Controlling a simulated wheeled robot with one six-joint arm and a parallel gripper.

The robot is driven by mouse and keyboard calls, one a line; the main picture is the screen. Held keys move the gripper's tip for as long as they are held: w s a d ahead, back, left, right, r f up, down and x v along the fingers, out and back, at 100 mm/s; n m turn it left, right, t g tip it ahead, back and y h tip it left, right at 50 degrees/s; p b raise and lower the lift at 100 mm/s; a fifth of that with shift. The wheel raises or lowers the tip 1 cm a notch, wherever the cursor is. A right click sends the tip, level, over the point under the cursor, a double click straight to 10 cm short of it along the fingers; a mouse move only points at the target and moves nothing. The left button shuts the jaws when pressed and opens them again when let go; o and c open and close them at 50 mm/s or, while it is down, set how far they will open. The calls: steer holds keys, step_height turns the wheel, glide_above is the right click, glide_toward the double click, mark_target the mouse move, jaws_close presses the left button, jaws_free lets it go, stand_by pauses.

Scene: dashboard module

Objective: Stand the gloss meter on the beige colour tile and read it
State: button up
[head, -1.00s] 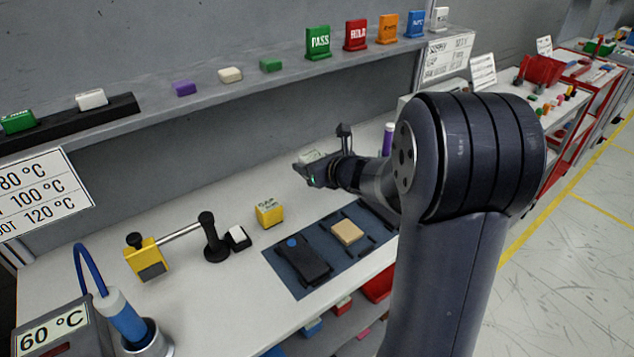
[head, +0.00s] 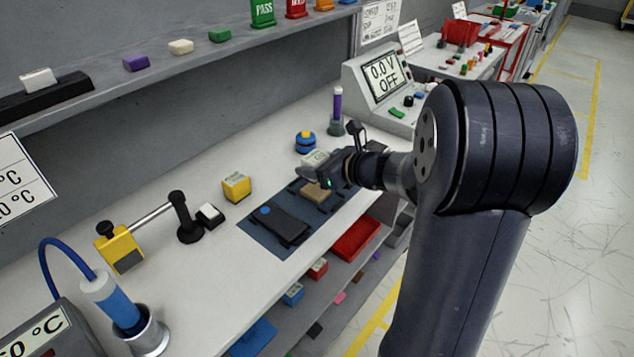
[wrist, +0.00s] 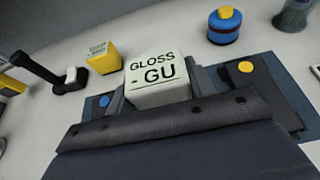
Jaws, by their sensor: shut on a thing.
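The gloss meter (wrist: 156,78) is a white block with "GLOSS - GU" on its face, a dash and no number. It also shows in the head view (head: 313,158). My gripper (head: 325,168) is shut on it, with a finger on each side in the wrist view. The beige colour tile (head: 314,194) lies on the dark blue mat (head: 250,236), just below my gripper and partly hidden by it. The meter appears above the tile's far side; its underside is hidden, so I cannot tell the gap. The tile is hidden in the wrist view.
A dark device with a blue dot (head: 277,224) lies left of the tile. A supply reading "0.0 V OFF" (head: 383,78) stands at the back right.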

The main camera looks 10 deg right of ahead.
steer(key=shift+f+b, duration=0.35)
steer(key=shift+f, duration=1.6)
steer(key=shift+f, duration=0.2)
steer(key=o, duration=1.1)
steer(key=shift+r, duration=0.1)
steer(key=shift+r, duration=0.2)
steer(key=v, duration=1.2)
steer(key=shift+f+p, duration=0.2)
steer(key=shift+p, duration=0.1)
